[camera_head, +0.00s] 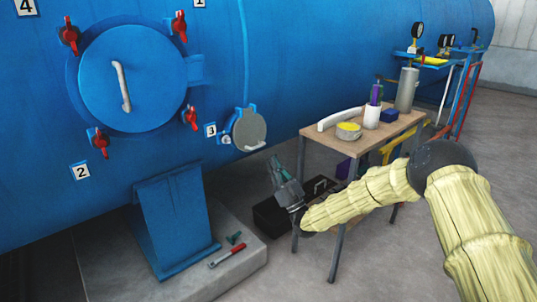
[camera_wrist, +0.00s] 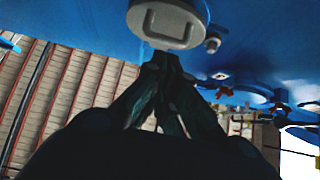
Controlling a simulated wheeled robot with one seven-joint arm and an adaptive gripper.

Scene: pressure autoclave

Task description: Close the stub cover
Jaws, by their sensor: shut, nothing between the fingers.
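The stub cover (camera_head: 249,130) is a small round grey disc with a handle near its lower edge. It sits beside a blue fitting on the big blue vessel, near the label 3. It seems to stand at an angle to the stub, but I cannot tell exactly how far open it is. In the wrist view the cover (camera_wrist: 147,22) is at the top, with its light handle facing me. My gripper (camera_head: 274,163) is below and slightly right of the cover, pointing up. Its fingertips (camera_wrist: 166,58) are together and empty, close under the cover in the wrist view; contact is unclear.
A large blue round door (camera_head: 150,85) with red clamps is to the left. A wooden-topped table (camera_head: 370,140) holding a yellow-topped bowl, a white cup and a grey cylinder stands right of my gripper. A black toolbox (camera_head: 275,215) lies behind it. A blue support (camera_head: 175,225) stands left.

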